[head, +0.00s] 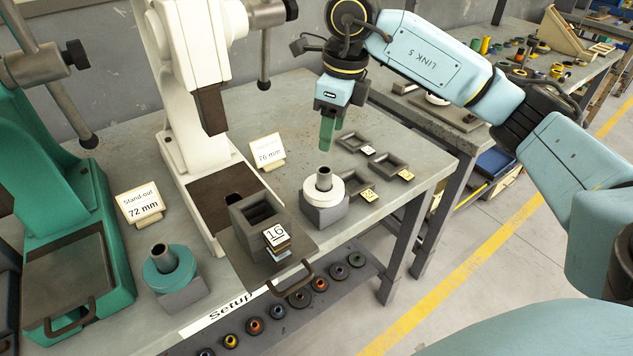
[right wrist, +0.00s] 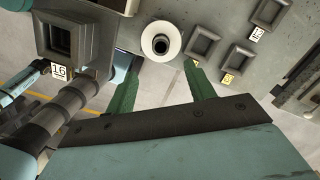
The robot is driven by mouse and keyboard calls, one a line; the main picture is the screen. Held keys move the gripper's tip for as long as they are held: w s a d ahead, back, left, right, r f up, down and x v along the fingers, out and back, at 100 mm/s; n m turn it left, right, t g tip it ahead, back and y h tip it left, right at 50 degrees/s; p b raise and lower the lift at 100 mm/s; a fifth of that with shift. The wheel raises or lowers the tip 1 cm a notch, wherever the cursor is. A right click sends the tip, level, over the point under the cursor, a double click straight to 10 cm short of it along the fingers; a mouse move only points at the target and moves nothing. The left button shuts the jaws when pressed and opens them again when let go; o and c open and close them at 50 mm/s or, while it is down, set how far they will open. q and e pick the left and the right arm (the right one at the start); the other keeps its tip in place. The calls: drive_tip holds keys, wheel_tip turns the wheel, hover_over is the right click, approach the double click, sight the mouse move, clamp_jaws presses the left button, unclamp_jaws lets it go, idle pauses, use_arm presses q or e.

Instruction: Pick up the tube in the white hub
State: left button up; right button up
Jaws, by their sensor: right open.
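The white hub (head: 324,188) sits on a grey block on the bench, right of the white press. A dark grey tube (head: 324,178) stands upright in its middle. My left gripper does not show clearly in either view.
The white press (head: 190,100) stands left of the hub, with a dark box fixture (head: 253,212) tagged 16 in front. Small dark trays (head: 387,164) lie right of the hub. A 76 mm sign (head: 266,152) stands behind. A green hub (head: 170,265) is further left.

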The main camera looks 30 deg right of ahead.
hover_over(324, 169)
drive_tip(key=s, duration=0.1)
drive_tip(key=f, duration=0.6)
drive_tip(key=shift+s+d, duration=0.1)
drive_tip(key=shift+s, duration=0.1)
drive_tip(key=shift+w+f, duration=0.15)
drive_tip(key=shift+f, duration=0.5)
drive_tip(key=f, duration=0.3)
drive_tip(key=shift+w+f, duration=0.35)
drive_tip(key=shift+w, duration=0.05)
drive_tip(key=shift+f, duration=0.25)
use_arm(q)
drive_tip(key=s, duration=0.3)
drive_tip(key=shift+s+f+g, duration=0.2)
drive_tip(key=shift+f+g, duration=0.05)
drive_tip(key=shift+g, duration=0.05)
use_arm(e)
drive_tip(key=shift+w+r, duration=0.1)
clamp_jaws()
